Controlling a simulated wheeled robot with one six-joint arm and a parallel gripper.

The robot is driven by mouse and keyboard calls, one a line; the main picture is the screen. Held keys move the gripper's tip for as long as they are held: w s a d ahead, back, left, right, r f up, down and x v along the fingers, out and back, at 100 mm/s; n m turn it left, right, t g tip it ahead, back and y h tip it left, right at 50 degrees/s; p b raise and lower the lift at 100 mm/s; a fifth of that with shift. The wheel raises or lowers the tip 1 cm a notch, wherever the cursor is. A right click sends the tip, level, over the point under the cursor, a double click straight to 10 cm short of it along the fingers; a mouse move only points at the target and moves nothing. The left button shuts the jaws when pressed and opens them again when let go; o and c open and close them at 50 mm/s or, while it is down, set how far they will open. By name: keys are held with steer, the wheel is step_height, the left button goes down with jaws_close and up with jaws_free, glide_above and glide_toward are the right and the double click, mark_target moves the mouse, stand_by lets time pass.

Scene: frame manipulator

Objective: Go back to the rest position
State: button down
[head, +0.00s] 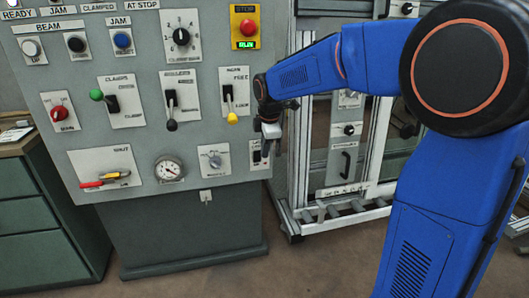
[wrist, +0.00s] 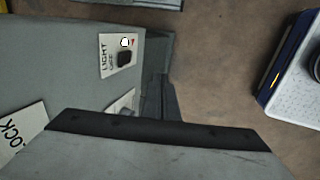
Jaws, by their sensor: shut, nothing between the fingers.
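My blue arm reaches in from the right in the head view. My gripper (head: 268,148) points down at the right edge of the grey control panel (head: 215,195), in front of a small switch plate (head: 257,160) that it partly covers. The gripper is shut and holds nothing. The fingertips cannot be made out there.
A metal frame (head: 340,212) stands right of the panel. A green cabinet (head: 40,215) stands left. Brown floor lies in front.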

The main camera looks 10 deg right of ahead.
steer(key=s+d+r+m, duration=0.1)
steer(key=s+d+m, duration=0.3)
steer(key=s, duration=0.6)
steer(key=s+d+r+m, duration=0.2)
steer(key=s+m, duration=0.3)
steer(key=s, duration=0.6)
steer(key=s+d+f+m, duration=0.1)
steer(key=s+f+m, duration=0.1)
steer(key=s, duration=0.3)
steer(key=s+d+f+m, duration=0.1)
steer(key=s+f+m, duration=0.1)
steer(key=s+m, duration=0.2)
steer(key=s+d+f+m+t, duration=0.1)
steer(key=s+f+m, duration=0.1)
steer(key=s, duration=0.6)
steer(key=shift+m, duration=0.5)
steer(key=shift+s, duration=0.1)
